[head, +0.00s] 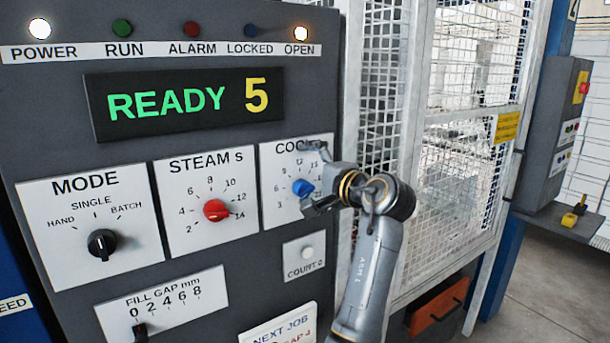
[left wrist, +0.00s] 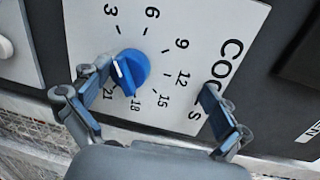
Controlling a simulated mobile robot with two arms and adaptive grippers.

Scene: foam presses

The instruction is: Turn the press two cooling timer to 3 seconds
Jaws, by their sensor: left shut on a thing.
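The cooling timer is a blue knob (head: 302,187) on a white plate (head: 270,215) with numbers from 3 upward; its heading is partly hidden by my gripper. In the left wrist view, one finger of the gripper (left wrist: 158,80) is against the knob and the other appears farther off, over the plate. My right gripper is not in view.
Beside it are the red steam knob (head: 216,210), the black mode knob (head: 102,243) and the fill gap slider (head: 141,331). The display (head: 186,101) reads READY 5. The power and open lamps glow. A mesh guard (head: 385,90) stands right of the panel.

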